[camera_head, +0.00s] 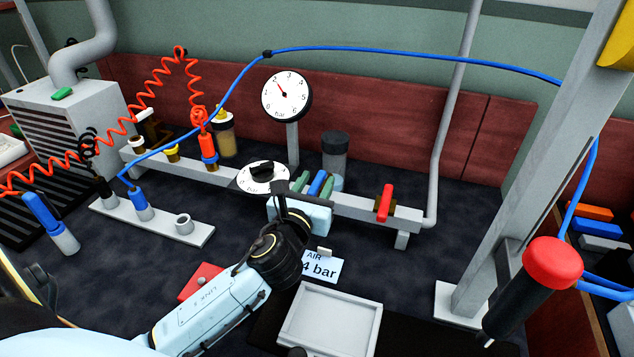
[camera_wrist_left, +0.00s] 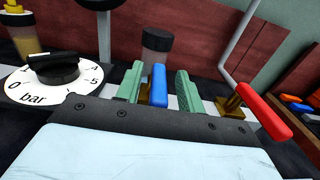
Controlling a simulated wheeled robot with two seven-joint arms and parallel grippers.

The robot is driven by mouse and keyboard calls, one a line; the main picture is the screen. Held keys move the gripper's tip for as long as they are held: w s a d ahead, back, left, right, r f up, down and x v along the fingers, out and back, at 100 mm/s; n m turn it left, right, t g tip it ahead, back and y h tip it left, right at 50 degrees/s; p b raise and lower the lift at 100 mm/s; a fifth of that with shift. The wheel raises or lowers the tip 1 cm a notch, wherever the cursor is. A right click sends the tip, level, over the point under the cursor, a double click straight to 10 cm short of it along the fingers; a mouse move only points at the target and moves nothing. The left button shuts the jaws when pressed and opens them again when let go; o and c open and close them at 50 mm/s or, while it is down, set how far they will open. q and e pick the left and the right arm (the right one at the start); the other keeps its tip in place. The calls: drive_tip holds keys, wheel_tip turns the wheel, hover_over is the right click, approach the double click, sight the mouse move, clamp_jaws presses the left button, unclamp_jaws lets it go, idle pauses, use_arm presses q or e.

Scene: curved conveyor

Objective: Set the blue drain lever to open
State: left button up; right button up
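The blue drain lever (camera_head: 317,183) stands upright on the grey manifold bar, in the middle of the head view. In the left wrist view the blue lever (camera_wrist_left: 158,86) shows between the two green fingers. My left gripper (camera_head: 314,184) is around it, one finger on each side. A narrow gap shows between the lever and each finger, so the gripper looks open and not closed on it. My right gripper is not in view.
A red lever (camera_head: 385,203) stands right of my gripper on the bar. The regulator dial (camera_head: 263,177) is close on the left, with a pressure gauge (camera_head: 287,95) behind. A dark cylinder (camera_head: 335,152) stands behind the fingers. A pale tray (camera_head: 330,318) lies in front.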

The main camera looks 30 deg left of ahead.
use_arm(q)
drive_tip(key=shift+w+a, duration=0.15)
drive_tip(key=shift+w, duration=0.45)
clamp_jaws()
